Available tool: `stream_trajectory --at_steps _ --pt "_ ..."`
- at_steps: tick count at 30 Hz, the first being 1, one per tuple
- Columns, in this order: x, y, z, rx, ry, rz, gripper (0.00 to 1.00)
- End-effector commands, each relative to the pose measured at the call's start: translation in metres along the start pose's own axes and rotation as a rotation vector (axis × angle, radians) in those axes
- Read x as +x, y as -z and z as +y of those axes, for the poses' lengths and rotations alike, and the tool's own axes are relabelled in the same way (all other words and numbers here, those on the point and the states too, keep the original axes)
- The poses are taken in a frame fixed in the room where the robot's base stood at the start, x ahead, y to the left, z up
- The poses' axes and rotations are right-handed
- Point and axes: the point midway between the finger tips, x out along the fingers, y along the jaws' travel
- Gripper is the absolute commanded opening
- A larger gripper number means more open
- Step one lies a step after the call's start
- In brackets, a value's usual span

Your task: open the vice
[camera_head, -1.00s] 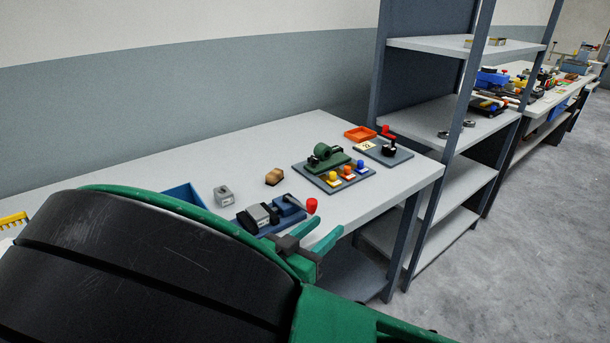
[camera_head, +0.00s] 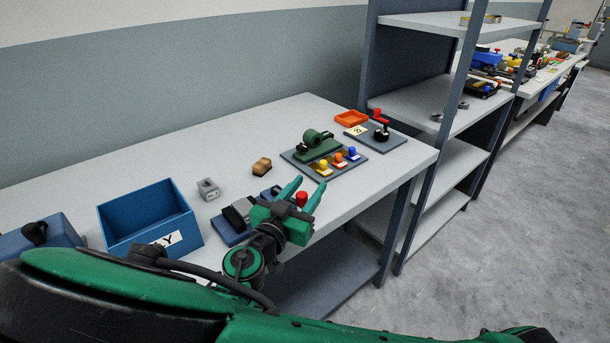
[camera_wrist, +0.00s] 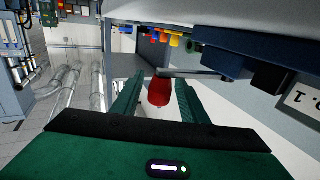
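The vice (camera_head: 230,221) is a small blue and dark grey tool at the front of the bench, with a red knob (camera_head: 302,198) at its right end. My green gripper (camera_head: 304,191) is open, reaching over the vice's knob end and hiding part of the vice. In the wrist view the red knob (camera_wrist: 159,91) shows between my two spread fingers (camera_wrist: 159,98), with a gap on each side. A dark rod (camera_wrist: 188,73) runs from the knob to the vice body (camera_wrist: 225,58). The jaw opening is not clear.
A blue bin (camera_head: 140,205) stands left of the vice, with a grey block (camera_head: 207,188) and a brown piece (camera_head: 262,166) behind. A plate with a green fixture and coloured knobs (camera_head: 338,157) lies beyond, near an orange tray (camera_head: 351,118). A shelf rack (camera_head: 432,100) stands right.

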Motion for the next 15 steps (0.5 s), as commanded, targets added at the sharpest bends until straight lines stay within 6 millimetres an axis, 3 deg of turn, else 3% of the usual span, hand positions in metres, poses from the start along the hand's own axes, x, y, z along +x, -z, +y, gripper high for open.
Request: stream_trajectory --at_steps 5,13,14,15 --pt "0.0107 0.0000 0.0002 0.000 0.000 -0.001 0.40" --pt "0.0121 0.0000 0.0002 0.000 0.000 -0.001 0.40" --pt "0.0120 0.0000 0.0003 0.000 0.000 -0.001 0.37" --pt "0.0120 0.0000 0.0003 0.000 0.000 -0.001 0.28"
